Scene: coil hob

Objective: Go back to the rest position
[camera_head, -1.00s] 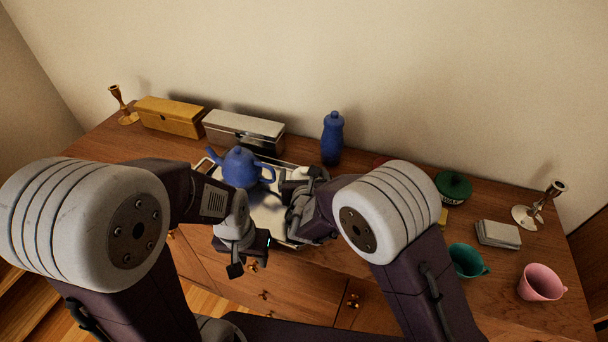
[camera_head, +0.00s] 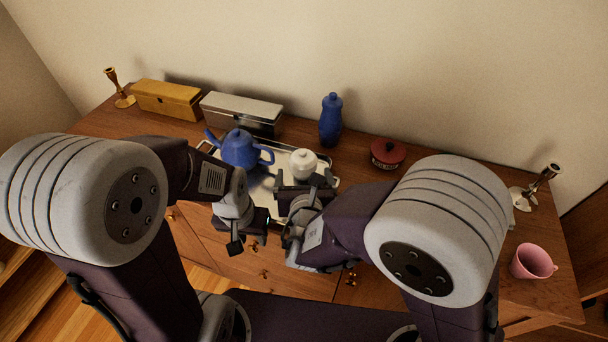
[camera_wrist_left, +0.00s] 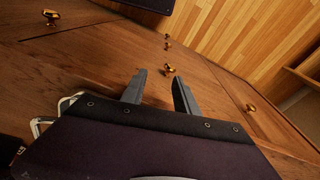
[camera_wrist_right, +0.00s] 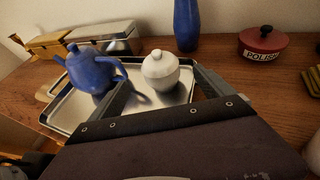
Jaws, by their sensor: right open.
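My left gripper (camera_head: 248,236) is in front of the sideboard's front edge, pointing down. In the left wrist view its two fingers (camera_wrist_left: 158,88) stand apart with nothing between them, over the drawer fronts. My right gripper (camera_head: 306,186) is at the tray's near side. In the right wrist view its fingers (camera_wrist_right: 158,88) are wide apart and empty. Beyond them a white lidded pot (camera_wrist_right: 160,70) and a blue teapot (camera_wrist_right: 92,68) stand on the silver tray (camera_wrist_right: 66,112). The head view also shows the teapot (camera_head: 240,149) and white pot (camera_head: 303,163).
A blue bottle (camera_head: 330,120), a red tin (camera_head: 387,153), a grey box (camera_head: 242,112) and a yellow box (camera_head: 166,99) stand behind. A candlestick (camera_head: 120,90) is at far left, another (camera_head: 535,188) at right. A pink cup (camera_head: 531,262) is near the right front.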

